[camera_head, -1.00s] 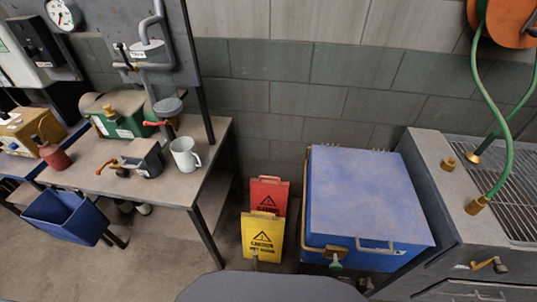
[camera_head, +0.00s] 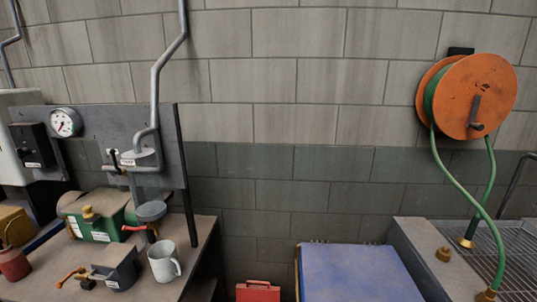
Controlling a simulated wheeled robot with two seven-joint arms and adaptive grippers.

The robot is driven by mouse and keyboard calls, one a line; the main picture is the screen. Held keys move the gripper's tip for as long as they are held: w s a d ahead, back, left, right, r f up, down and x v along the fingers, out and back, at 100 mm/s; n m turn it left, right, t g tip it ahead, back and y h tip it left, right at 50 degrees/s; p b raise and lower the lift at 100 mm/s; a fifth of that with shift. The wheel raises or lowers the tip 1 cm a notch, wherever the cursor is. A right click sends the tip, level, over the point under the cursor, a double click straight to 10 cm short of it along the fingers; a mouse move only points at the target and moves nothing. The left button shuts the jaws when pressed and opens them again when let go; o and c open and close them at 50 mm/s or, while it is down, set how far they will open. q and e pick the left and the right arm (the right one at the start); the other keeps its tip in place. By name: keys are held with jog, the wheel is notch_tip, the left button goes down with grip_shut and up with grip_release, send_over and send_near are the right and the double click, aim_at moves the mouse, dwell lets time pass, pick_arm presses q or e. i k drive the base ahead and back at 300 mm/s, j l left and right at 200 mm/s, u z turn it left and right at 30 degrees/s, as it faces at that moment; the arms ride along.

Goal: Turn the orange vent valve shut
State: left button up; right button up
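Two orange-red lever handles show on the workbench at the left. One handle (camera_head: 70,275) sticks out to the left of a small dark grey box (camera_head: 118,268) at the bench front. The other handle (camera_head: 134,228) sits beside a pipe fitting below the panel, behind a white mug (camera_head: 163,262). I cannot read a label that tells which one is the vent valve. Neither of my grippers is in view.
A panel (camera_head: 95,125) with a gauge (camera_head: 65,122) and pipes stands behind the bench (camera_head: 190,250). A green box (camera_head: 95,225) is beside it. A blue chest (camera_head: 355,275) stands at centre right. An orange hose reel (camera_head: 480,98) hangs on the wall above a grated counter (camera_head: 425,250).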

aim_at(69, 276)
jog(key=u, duration=1.65)
